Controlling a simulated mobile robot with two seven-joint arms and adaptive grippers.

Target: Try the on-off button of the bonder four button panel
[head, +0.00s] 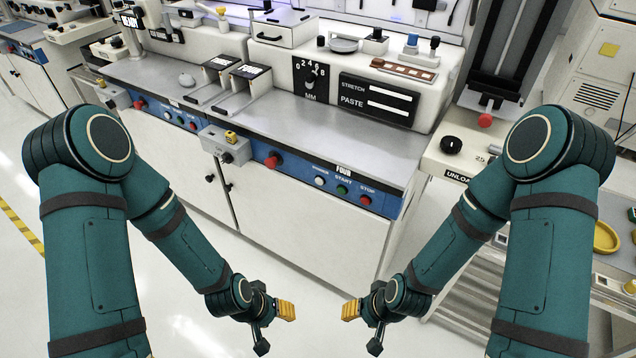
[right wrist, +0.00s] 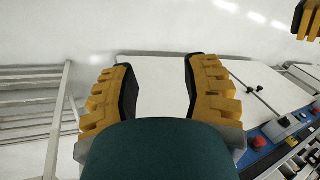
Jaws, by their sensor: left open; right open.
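The blue bonder four button panel (head: 298,172), marked FOUR, runs along the front of the grey worktop. It carries a white button (head: 320,181) on the left, a green button (head: 342,190) under START and a red button (head: 365,199) under STOP. The small label over the white button is hard to read. A larger red knob (head: 273,160) sits further left. My left gripper (head: 287,310) is open and empty, low in front of the white cabinet. My right gripper (head: 350,310) is also open and empty; its spread yellow fingers show in the right wrist view (right wrist: 158,80). Neither touches the panel.
A white machine with a STRETCH and PASTE display (head: 379,100) and an MM dial (head: 311,80) stands on the worktop. A grey box (head: 225,146) juts out left of the panel. An unload station (head: 452,160) is at the right. The floor before the cabinet is clear.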

